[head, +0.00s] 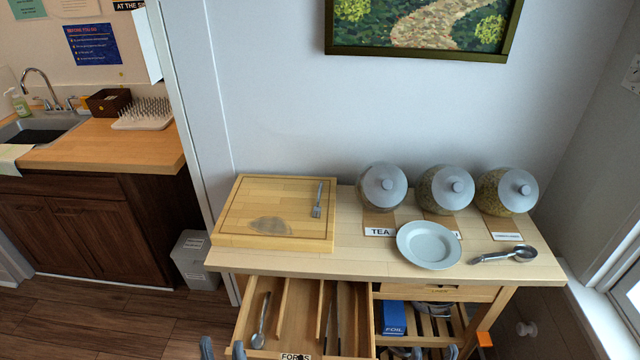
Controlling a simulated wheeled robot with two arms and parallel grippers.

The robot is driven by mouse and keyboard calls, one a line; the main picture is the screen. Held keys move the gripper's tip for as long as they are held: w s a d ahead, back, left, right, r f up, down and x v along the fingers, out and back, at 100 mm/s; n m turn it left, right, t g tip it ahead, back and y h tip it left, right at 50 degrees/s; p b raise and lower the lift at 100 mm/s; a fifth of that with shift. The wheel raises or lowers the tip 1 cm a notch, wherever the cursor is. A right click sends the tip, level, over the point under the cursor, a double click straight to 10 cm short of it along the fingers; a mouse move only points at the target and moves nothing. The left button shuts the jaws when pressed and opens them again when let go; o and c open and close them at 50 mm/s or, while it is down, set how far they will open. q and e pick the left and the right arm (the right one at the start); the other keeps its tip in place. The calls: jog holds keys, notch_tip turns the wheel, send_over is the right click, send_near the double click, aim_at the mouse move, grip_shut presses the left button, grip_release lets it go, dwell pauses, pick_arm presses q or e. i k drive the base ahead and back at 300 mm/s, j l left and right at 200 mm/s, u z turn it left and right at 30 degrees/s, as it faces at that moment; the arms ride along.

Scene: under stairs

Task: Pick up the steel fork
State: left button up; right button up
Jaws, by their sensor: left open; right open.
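The steel fork (317,200) lies on the right part of the wooden cutting board (230,222) on the table. Its wider end points toward me and its handle toward the wall. My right gripper (434,352) is open at the bottom edge, below the table's right half. Both are well apart from the fork.
The drawer has dividers, metal utensils (260,320) and a partly hidden "FORKS" label. A grey plate (429,245), a metal scoop (504,255) and three lidded jars (382,187) stand right of the board. A blue foil box (393,318) is on the shelf below.

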aim_at(317, 208)
jog(key=i+j+u, duration=0.15)
jog(key=u, duration=0.35)
jog(key=i+u, duration=0.25)
jog(key=u, duration=0.25)
